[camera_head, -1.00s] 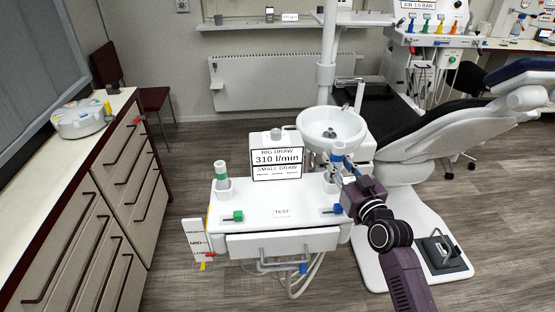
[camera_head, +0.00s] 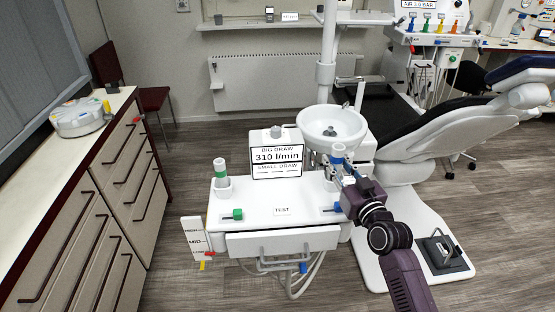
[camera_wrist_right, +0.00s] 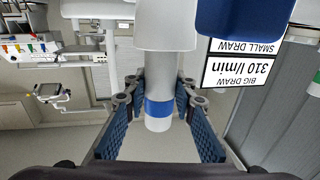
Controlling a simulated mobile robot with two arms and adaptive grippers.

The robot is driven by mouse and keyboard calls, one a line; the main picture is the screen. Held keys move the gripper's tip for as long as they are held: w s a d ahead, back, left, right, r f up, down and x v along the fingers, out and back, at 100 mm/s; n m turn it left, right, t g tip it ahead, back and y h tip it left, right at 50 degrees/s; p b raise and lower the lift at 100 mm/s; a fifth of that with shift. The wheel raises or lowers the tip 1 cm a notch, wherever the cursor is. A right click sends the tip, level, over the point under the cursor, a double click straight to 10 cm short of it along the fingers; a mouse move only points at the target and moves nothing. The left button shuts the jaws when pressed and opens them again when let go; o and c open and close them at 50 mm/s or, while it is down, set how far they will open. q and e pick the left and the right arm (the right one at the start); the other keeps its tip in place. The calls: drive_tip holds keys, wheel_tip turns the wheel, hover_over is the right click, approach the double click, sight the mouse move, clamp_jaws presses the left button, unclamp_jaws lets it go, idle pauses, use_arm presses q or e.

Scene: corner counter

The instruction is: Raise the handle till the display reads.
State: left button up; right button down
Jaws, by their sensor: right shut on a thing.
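The display (camera_head: 276,160) reads "BIG DRAW 310 l/min" above, with only dashes under "SMALL DRAW". Upside down, it shows in the right wrist view (camera_wrist_right: 242,66). My right gripper (camera_head: 345,178) is shut on the white handle with a blue band (camera_head: 338,149) at the unit's right side. In the wrist view the handle (camera_wrist_right: 158,80) stands between the two fingers. The gripper hides its lower part in the head view, so I cannot tell how far it is out of its holder. A green-banded handle (camera_head: 222,176) stands upright in the left holder (camera_head: 222,190). My left gripper is not in view.
The white unit (camera_head: 255,208) carries a green lever (camera_head: 232,215), a blue lever (camera_head: 332,209) and a "TEST" label. A basin (camera_head: 331,127) stands close behind the right gripper. The dental chair (camera_head: 440,130) is to the right, drawers (camera_head: 130,180) to the left.

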drive_tip(key=shift+f+b, duration=0.85)
drive_tip(key=shift+f, duration=0.35)
drive_tip(key=c, duration=1.5)
unclamp_jaws()
drive_tip(key=shift+c, duration=0.2)
drive_tip(key=shift+s, duration=0.1)
